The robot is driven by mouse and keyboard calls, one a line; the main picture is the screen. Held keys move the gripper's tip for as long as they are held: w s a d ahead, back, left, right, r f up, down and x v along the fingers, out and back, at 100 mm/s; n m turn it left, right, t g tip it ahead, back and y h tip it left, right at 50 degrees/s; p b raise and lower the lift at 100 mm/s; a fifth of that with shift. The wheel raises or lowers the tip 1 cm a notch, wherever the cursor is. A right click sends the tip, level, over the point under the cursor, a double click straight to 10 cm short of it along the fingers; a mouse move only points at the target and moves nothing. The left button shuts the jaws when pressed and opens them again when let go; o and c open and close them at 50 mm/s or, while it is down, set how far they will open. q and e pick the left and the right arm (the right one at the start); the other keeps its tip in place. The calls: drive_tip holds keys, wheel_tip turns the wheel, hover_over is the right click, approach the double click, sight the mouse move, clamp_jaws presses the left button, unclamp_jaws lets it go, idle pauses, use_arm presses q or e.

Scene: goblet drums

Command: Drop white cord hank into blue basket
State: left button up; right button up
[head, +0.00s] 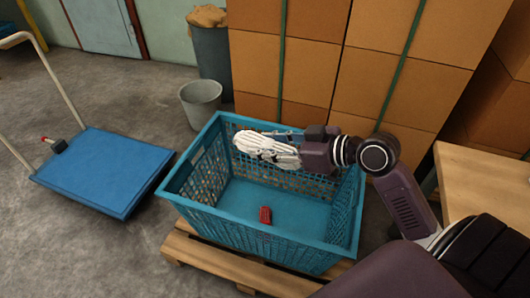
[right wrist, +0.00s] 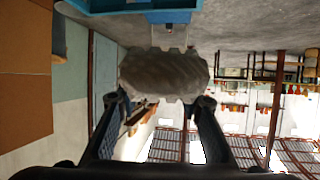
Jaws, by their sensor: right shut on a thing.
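The white cord hank (head: 262,147) is held by my right gripper (head: 298,142) above the inside of the blue basket (head: 255,242), near its back wall. In the right wrist view the hank (right wrist: 165,74) is a shaded bundle between the two fingertips of the right gripper (right wrist: 163,102). The fingers are shut on it. The basket has an open top and stands on a wooden pallet. My left gripper is not in view.
A small red object (head: 265,215) lies on the basket's floor. Stacked cardboard boxes (head: 320,60) stand behind the basket. A grey bucket (head: 201,103) stands behind left, a blue platform trolley (head: 103,172) at left, and a wooden table (head: 490,185) at right.

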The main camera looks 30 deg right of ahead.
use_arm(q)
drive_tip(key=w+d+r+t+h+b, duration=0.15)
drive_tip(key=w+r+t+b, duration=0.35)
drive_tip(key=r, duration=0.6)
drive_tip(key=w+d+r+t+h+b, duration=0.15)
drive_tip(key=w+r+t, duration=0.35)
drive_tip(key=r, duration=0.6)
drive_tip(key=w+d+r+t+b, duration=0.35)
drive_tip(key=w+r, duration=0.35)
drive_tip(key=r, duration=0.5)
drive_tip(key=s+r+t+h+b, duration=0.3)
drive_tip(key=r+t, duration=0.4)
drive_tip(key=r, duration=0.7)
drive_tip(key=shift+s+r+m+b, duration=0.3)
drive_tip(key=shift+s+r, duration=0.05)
use_arm(e)
drive_tip(key=w+d+f+m+h, duration=0.3)
drive_tip(key=w+f+m+h, duration=0.1)
drive_tip(key=f, duration=0.4)
drive_tip(key=w+d+f+m+g+h, duration=0.1)
drive_tip(key=w+d+f+m+h, duration=0.3)
drive_tip(key=f, duration=0.4)
drive_tip(key=w+d+f+m+h, duration=0.4)
drive_tip(key=f+m+h, duration=0.2)
drive_tip(key=f+h, duration=0.1)
drive_tip(key=shift+d+f+m+g+h, duration=0.15)
drive_tip(key=shift+f+m+g+h, duration=0.2)
drive_tip(key=shift+f, duration=0.5)
drive_tip(key=o, duration=1.3)
drive_tip(key=shift+c, duration=0.2)
